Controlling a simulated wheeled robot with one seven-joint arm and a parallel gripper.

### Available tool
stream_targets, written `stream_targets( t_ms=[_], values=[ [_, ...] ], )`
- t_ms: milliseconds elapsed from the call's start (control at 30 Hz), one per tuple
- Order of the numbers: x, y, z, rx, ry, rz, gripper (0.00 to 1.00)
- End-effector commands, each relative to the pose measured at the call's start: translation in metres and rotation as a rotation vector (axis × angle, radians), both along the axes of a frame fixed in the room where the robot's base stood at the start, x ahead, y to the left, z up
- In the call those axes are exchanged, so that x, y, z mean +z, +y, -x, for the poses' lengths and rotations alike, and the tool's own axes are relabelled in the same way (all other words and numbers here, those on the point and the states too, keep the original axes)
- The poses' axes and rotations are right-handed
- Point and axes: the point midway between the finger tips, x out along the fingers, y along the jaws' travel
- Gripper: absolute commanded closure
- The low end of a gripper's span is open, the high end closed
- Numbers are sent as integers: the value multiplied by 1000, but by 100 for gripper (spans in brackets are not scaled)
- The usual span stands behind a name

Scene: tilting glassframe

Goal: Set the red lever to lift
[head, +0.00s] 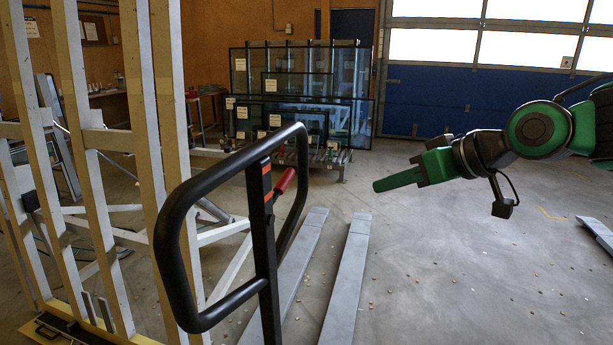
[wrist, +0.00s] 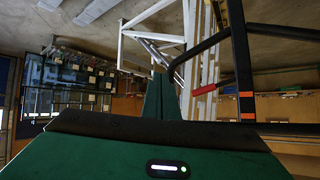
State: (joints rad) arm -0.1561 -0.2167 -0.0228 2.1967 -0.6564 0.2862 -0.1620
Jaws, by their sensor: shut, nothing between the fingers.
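The red lever (head: 285,181) sits on the upright bar inside the black loop handle (head: 177,215) of a pallet truck, tilted up to the right. In the wrist view the lever (wrist: 205,89) shows right of my fingers, beside the black bar with orange marks. My gripper (head: 378,186) is shut and empty, pointing left, to the right of the handle and apart from it. In the wrist view my green fingers (wrist: 161,72) are together. The lever's setting cannot be read from these frames.
Two grey forks (head: 345,270) extend behind the handle near the floor. A pale wooden frame rack (head: 140,150) stands close on the left. Glass panes on a rack (head: 300,90) stand at the back. The floor (head: 470,270) under my arm is largely clear.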

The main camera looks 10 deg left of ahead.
Motion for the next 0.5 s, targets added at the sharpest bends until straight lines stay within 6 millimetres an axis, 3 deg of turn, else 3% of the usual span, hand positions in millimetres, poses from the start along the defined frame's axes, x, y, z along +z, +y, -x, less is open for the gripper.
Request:
stream_targets(
  t_ms=[33,100,200,333,500],
  values=[
    [22,16,5,119,-75,31,100],
    [46,32,18,275,-173,75,100],
    [68,47,33,439,-286,123,100],
    [82,56,44,550,-367,155,100],
    [78,66,44,574,-382,161,100]
  ],
)
